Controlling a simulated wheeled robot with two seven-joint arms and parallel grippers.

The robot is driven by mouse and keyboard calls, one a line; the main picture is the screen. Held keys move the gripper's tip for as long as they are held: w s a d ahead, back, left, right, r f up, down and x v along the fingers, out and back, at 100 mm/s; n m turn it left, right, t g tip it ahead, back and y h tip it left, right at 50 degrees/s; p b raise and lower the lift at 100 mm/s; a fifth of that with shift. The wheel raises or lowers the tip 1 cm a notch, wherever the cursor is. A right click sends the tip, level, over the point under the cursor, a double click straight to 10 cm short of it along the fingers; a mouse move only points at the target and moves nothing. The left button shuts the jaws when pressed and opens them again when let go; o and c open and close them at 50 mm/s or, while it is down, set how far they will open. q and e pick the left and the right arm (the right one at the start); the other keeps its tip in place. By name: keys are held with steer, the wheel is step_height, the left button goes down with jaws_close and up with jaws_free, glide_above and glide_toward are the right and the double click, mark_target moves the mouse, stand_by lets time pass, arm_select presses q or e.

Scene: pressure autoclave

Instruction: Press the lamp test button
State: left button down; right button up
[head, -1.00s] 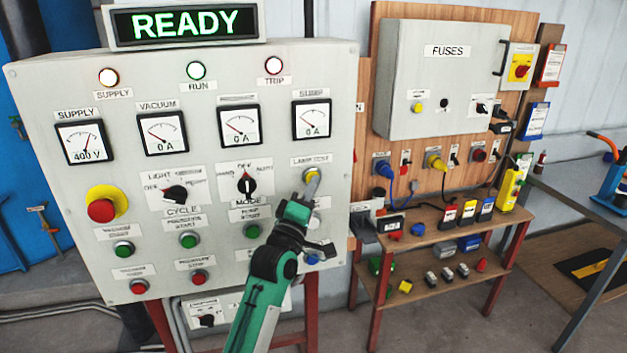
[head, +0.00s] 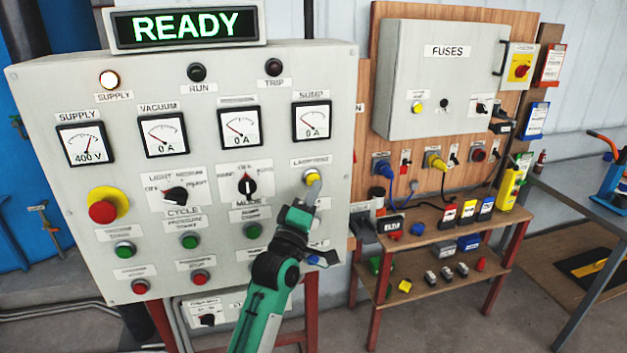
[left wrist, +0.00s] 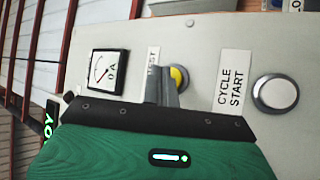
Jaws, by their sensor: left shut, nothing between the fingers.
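The lamp test button (head: 312,176) is a yellow push button under the "LAMP TEST" label on the right of the grey control panel (head: 90,215). It also shows in the left wrist view (left wrist: 180,76), partly hidden behind the fingers. My left gripper (head: 309,192) is shut and empty, with its tips just below and in front of the button. In the left wrist view, the fingers (left wrist: 168,85) overlap the button's left side; I cannot tell whether they touch it. The supply lamp (head: 109,80) is lit, while the run lamp (head: 197,72) and trip lamp (head: 273,67) are dark.
A red emergency stop (head: 103,211) sits at the panel's left. The cycle start button (left wrist: 275,93) is close beside the fingers in the left wrist view. A fuse box (head: 440,85) and a shelf with several plugs (head: 440,232) stand to the right.

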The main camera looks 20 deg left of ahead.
arm_select(q)
steer(key=s+d, duration=0.1)
steer(key=s+p, duration=0.1)
steer(key=s+d, duration=0.1)
steer(key=s, duration=0.1)
steer(key=shift+d+p, duration=0.35)
steer(key=shift+p, duration=0.05)
stand_by(0.6)
